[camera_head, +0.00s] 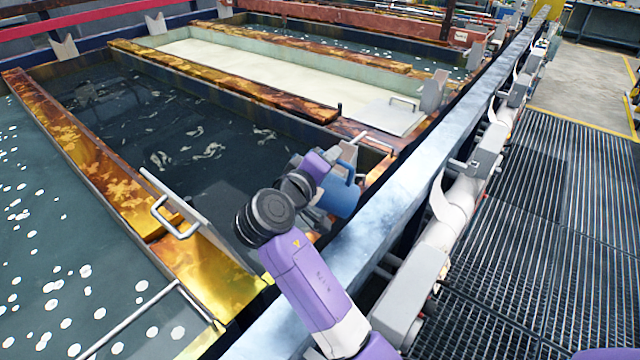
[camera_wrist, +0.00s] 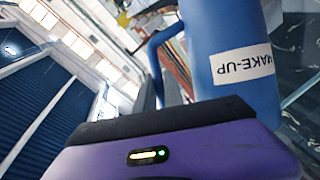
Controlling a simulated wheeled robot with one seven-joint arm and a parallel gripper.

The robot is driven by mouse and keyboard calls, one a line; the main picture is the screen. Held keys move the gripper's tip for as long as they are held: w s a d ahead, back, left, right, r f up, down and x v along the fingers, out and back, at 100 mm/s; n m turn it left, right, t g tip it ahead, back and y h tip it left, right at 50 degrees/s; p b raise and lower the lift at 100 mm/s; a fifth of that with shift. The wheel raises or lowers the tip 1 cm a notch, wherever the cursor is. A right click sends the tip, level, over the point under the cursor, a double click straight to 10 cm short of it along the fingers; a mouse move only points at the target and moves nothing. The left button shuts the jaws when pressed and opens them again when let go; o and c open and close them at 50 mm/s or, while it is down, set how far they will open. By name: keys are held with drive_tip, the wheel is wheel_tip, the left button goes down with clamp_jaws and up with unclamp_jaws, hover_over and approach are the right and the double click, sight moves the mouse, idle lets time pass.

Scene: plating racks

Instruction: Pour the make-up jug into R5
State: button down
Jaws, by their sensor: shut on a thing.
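The blue make-up jug (camera_head: 339,197) is in my gripper (camera_head: 345,157), above the near right end of the dark tank (camera_head: 140,110), close to its rim. The arm hides part of the jug in the head view. In the wrist view the jug (camera_wrist: 232,50) shows a white MAKE-UP label, upside down, and a blue handle; my gripper (camera_wrist: 152,95) is shut at the handle. I cannot tell how far the jug tilts, and no liquid is seen leaving it. I see no readable R5 sign on any tank.
A pale, cream-filled tank (camera_head: 270,66) lies beyond the dark one, with a grey handled plate (camera_head: 388,117) at its end. A foam-flecked tank (camera_head: 60,250) lies at left. A steel rail (camera_head: 400,200) runs along the tank ends, beside a grated walkway (camera_head: 540,230).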

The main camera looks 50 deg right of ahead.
drive_tip(key=shift+w, duration=0.1)
idle(0.4)
drive_tip(key=shift+w+a+f+n+h, duration=0.3)
drive_tip(key=shift+w+a+n, duration=0.15)
drive_tip(key=shift+w+n, duration=0.2)
idle(0.8)
drive_tip(key=shift+w+a+f+n+h, duration=0.4)
drive_tip(key=shift+w+a+f+n, duration=0.2)
drive_tip(key=shift+w+n, duration=0.25)
drive_tip(key=shift+s, duration=0.1)
idle(0.6)
